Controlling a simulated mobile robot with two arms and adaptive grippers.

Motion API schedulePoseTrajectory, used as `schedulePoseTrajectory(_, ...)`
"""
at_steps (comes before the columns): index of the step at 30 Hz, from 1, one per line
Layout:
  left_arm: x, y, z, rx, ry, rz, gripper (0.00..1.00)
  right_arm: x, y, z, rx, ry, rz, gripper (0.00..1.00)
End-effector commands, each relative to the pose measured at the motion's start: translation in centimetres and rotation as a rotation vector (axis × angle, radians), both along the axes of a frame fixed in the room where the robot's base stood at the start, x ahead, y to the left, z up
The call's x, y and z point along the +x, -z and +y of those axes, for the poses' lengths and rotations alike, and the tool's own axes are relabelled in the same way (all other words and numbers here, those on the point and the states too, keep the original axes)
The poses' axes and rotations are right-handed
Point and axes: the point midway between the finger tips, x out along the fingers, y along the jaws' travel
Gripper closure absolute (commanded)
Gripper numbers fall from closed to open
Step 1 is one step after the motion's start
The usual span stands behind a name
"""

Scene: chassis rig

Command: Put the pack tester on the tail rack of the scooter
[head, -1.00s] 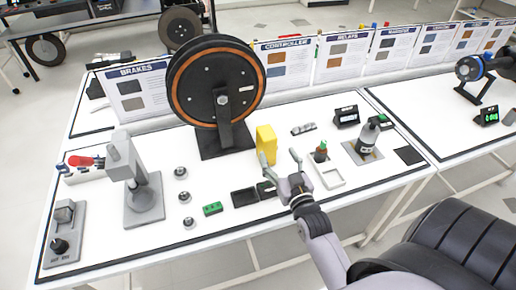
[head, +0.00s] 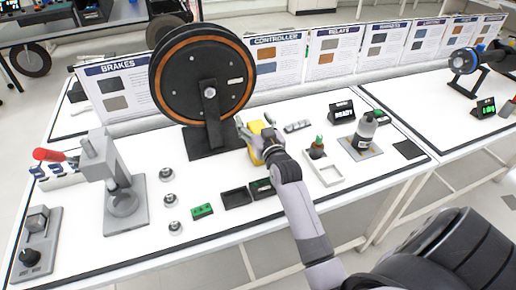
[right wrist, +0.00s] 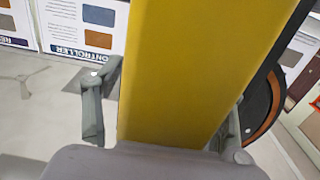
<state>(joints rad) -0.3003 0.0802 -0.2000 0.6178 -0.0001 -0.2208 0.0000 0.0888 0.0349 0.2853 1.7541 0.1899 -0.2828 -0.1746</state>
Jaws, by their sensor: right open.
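A yellow upright box (head: 255,143), which I take to be the pack tester, stands on the white bench just right of the big black wheel. My right gripper (head: 256,129) is at the box, partly covering it in the head view. In the right wrist view the yellow box (right wrist: 195,65) fills the middle, between the open fingers of my right gripper (right wrist: 165,115). A gap shows between the left finger and the box; contact on the right side is unclear. My left gripper is not in view. I cannot make out a tail rack.
A black wheel with an orange ring (head: 203,85) stands close left of the box. A white tray (head: 325,170) with a small green-topped bottle (head: 317,148) is to the right. A grey press (head: 108,175) stands at left. Upright info boards (head: 335,48) line the back.

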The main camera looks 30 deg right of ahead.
Motion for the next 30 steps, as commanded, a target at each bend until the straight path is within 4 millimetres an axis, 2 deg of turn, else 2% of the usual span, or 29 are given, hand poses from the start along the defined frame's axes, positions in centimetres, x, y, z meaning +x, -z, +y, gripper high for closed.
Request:
schedulePoseTrajectory(3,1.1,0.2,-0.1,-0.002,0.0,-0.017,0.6,0.4,0.0,-0.1,0.0,0.0,0.0,0.35)
schedulePoseTrajectory(8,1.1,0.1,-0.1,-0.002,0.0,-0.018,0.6,0.4,-0.1,-0.1,0.0,0.0,0.0,0.35)
schedulePoseTrajectory(18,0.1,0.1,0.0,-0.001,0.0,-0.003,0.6,0.3,-0.1,-0.1,0.0,0.0,0.0,0.57)
schedulePoseTrajectory(30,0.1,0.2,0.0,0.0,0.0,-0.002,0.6,0.4,0.0,-0.1,0.001,0.0,0.0,0.84)
